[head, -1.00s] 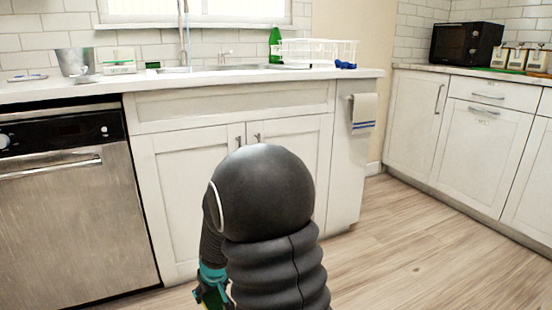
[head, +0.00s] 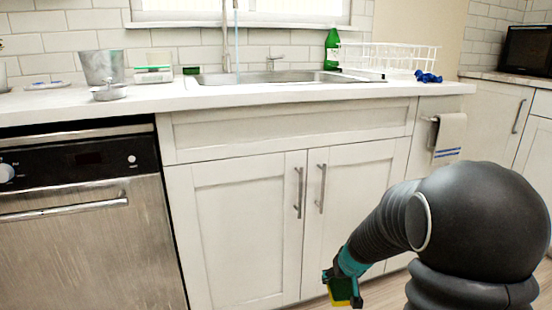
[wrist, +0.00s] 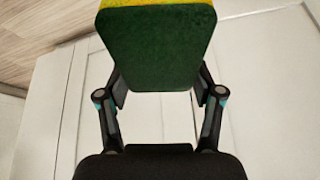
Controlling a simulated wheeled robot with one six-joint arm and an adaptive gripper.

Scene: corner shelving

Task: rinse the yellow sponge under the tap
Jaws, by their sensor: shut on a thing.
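My gripper (head: 343,288) is shut on the yellow sponge (head: 341,297), low in front of the sink cabinet doors. In the wrist view the sponge (wrist: 155,45) shows its dark green side, with a yellow strip along its top edge, between the two fingers. The sink (head: 270,77) is set in the white counter, well above my gripper. The tap (head: 226,40) rises behind the sink's left part, and a thin bluish stream (head: 237,45) seems to come down beside it. The inside of the basin is hidden.
A metal bucket (head: 103,66), a small metal bowl (head: 109,92) and a white-and-green box (head: 153,73) stand left of the sink. A green bottle (head: 332,50), a white dish rack (head: 392,57) and a blue cloth (head: 428,77) are at the right. A towel (head: 449,138) hangs below; a dishwasher (head: 90,230) is at left.

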